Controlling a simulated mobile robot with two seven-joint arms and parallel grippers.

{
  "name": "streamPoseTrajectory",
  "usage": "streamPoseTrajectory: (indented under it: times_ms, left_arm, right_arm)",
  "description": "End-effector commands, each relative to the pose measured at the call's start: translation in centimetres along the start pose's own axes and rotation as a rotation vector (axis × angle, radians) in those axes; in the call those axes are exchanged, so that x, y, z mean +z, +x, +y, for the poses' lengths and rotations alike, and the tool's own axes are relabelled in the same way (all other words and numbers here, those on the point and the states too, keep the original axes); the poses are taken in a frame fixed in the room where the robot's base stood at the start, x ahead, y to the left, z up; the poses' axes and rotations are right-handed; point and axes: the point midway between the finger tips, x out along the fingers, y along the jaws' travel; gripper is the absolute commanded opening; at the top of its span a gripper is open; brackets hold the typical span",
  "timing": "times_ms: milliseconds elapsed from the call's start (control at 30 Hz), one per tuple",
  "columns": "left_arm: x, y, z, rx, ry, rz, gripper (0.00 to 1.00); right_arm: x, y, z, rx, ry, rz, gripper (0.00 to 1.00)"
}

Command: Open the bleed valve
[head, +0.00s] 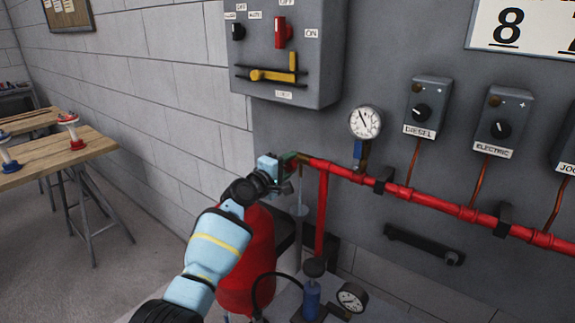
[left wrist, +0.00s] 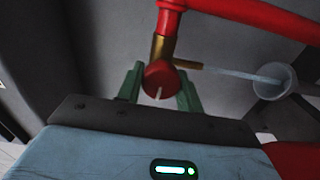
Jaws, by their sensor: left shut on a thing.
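The bleed valve shows in the left wrist view as a round red knob (left wrist: 159,74) with a pale line on its face. It sits on a brass fitting (left wrist: 163,48) below the end of the red pipe. My left gripper (left wrist: 158,88) has its green fingers on both sides of the knob and is shut on it. In the head view my left gripper (head: 290,160) is at the left end of the red pipe (head: 340,169), and it hides the knob there. My right gripper is in neither view.
A pressure gauge (head: 365,122) stands on the pipe. A grey switch box (head: 290,60) hangs above. DIESEL (head: 422,108) and ELECTRIC (head: 494,120) boxes are at right. A red tank (head: 248,265) stands below my arm. A pale funnel (left wrist: 275,82) is beside the valve.

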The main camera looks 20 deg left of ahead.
Motion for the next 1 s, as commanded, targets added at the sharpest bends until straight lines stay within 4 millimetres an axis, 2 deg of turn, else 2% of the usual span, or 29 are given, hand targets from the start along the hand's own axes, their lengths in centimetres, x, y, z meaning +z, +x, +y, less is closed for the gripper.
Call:
streamPoseTrajectory:
  times_ms: [300,700,1000]
  left_arm:
    - [0.1,0.01,-0.07,0.0,-0.302,-0.001,0.13]
    - [0.14,0.02,-0.31,-0.001,-0.673,-0.001,0.13]
    - [0.2,0.02,-0.36,-0.001,-0.882,0.0,0.13]
  right_arm:
    - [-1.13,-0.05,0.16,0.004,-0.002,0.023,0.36]
    - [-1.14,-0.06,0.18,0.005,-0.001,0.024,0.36]
    - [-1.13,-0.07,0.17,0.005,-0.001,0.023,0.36]
